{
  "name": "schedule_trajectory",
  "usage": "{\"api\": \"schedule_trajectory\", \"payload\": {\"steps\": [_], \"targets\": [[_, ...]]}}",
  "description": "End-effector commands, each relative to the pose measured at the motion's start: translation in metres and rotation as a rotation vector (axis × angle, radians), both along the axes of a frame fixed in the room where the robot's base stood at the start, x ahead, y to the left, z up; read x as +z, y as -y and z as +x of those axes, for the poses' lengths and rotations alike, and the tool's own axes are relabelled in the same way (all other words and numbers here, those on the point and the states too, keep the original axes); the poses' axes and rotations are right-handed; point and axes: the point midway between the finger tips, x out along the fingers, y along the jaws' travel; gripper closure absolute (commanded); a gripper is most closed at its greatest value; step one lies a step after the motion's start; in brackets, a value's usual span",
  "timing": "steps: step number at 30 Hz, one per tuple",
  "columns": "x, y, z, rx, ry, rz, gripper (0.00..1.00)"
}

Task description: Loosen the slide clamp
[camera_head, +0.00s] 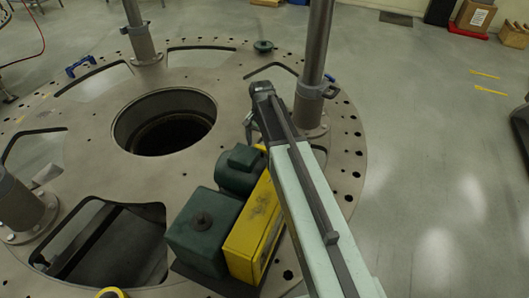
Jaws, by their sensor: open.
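A grey clamp collar (311,90) with a side lever sits around the upright steel post right of centre, above the post's flanged foot. A similar collar (138,30) is on the far post at the top left. I cannot tell for sure which fitting is the slide clamp, nor whether either collar is tight. My gripper (249,128) is at the end of my pale green arm, left of the right post and apart from its collar in the picture. Its jaws are small and partly hidden by the wrist; they are open, with nothing seen between them.
The round turret plate (90,170) has a large central hole, slots and bolt holes. A green motor unit (205,225) and a yellow box (255,225) stand beside my arm. A blue handle (80,66) lies at the upper left. Cartons (476,16) stand far right; the right floor is mostly clear.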

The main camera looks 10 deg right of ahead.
Motion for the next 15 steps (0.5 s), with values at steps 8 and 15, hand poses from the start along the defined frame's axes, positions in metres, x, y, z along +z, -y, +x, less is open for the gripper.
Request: {"api": "schedule_trajectory", "payload": {"steps": [8, 15], "targets": [[-0.0099, 0.0011, 0.0, -0.001, 0.0, 0.0, 0.18], [-0.0097, 0.0017, 0.0, -0.002, 0.0, 0.0, 0.68]]}}
